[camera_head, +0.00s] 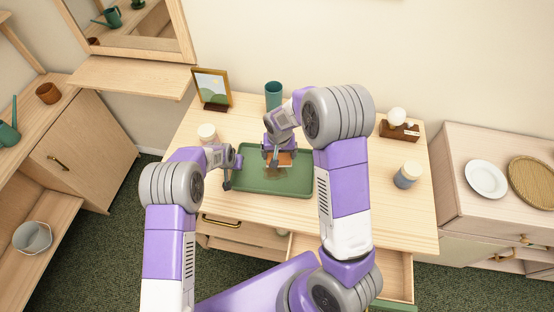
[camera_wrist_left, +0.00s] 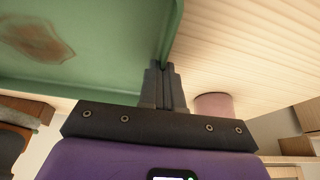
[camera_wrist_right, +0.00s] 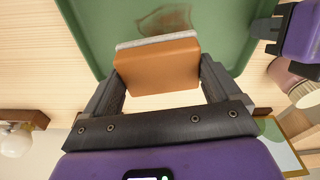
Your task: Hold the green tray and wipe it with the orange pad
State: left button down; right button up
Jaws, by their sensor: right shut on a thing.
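The green tray (camera_head: 250,182) lies on the wooden dresser top, with a brown stain (camera_wrist_left: 36,40) on its floor. My left gripper (camera_head: 229,183) is at the tray's left edge. In the left wrist view its fingers (camera_wrist_left: 165,82) are closed together on the tray's rim. My right gripper (camera_head: 272,158) is over the far middle of the tray, shut on the orange pad (camera_wrist_right: 157,68), which has a pale underside. The pad is over the tray near the stain, part of which shows beside it. Whether the pad touches the tray, I cannot tell.
Another jar (camera_head: 407,175) and a wooden box (camera_head: 399,131) stand to the right. A drawer (camera_head: 390,268) is open at the front.

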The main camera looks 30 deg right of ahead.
jog(key=shift+f, duration=0.1)
jog(key=shift+f, duration=3.45)
jog(key=shift+w+a+f, duration=0.1)
jog(key=shift+a+f, duration=0.1)
jog(key=shift+f, duration=0.35)
jog(key=shift+c, duration=0.3)
jog(key=shift+w+a, duration=0.2)
jog(key=shift+a, duration=0.1)
jog(key=shift+c, duration=0.5)
jog(key=shift+w+a, duration=0.6)
jog(key=shift+a, duration=0.35)
jog(key=shift+s+d, duration=0.45)
jog(key=shift+d, duration=0.25)
jog(key=shift+s+d, duration=0.45)
jog(key=shift+d, duration=0.25)
jog(key=shift+r, duration=4.1)
jog(key=shift+f, duration=0.15)
